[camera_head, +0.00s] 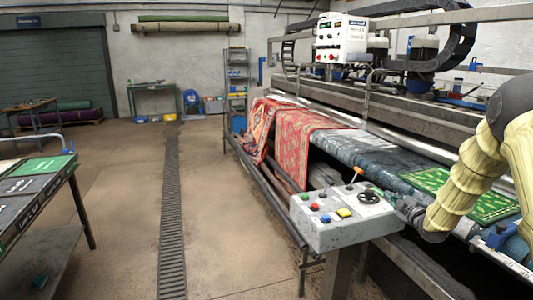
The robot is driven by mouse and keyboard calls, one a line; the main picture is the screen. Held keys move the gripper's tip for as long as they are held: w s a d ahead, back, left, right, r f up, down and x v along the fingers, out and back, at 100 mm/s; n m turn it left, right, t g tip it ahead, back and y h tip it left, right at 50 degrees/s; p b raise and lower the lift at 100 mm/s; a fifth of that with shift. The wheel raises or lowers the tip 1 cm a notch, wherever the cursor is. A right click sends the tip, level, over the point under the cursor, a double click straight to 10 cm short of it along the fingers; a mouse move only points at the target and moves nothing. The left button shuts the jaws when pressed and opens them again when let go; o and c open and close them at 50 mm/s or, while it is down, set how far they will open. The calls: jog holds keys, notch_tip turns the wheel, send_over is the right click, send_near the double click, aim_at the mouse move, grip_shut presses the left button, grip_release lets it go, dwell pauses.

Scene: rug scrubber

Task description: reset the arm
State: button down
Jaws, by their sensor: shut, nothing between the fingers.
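My arm, in a pale yellow ribbed sleeve with dark joints, comes in from the right edge and bends down over the front of the rug machine. My gripper (401,205) is dark and small in the picture, just right of the grey control box (345,226). It is shut and holds nothing. I cannot tell whether it touches the box.
Red patterned rugs (294,146) hang over the machine's front rail. A green patterned mat (465,193) lies on its bed behind my gripper. A white control cabinet (341,39) stands above. A table (35,195) is at left. The floor around the drain grate (172,220) is clear.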

jog(key=s+a+f+m+g+p, duration=0.1)
jog(key=s+a+f+m+g, duration=0.3)
jog(key=s+f, duration=0.5)
jog(key=s+a+f+m+g+h, duration=0.1)
jog(key=s+a+f, duration=0.6)
jog(key=f, duration=0.4)
jog(key=s+a+f+m+g+p, duration=0.1)
jog(key=s+a+f+m+g, duration=0.25)
jog(key=s+f, duration=0.65)
jog(key=s+a+f+m+g, duration=0.2)
jog(key=s+a, duration=0.1)
jog(key=s, duration=1)
jog(key=s+a+f+m+g, duration=0.1)
jog(key=s+a+f+g, duration=0.2)
jog(key=s, duration=1)
jog(key=s+a+f+m+g+p, duration=0.1)
jog(key=s+a+f+m+g, duration=0.1)
jog(key=s, duration=1.1)
jog(key=shift+s+a+f+m+g+h, duration=0.4)
jog(key=shift+a+f+g, duration=0.15)
jog(key=shift+f, duration=0.15)
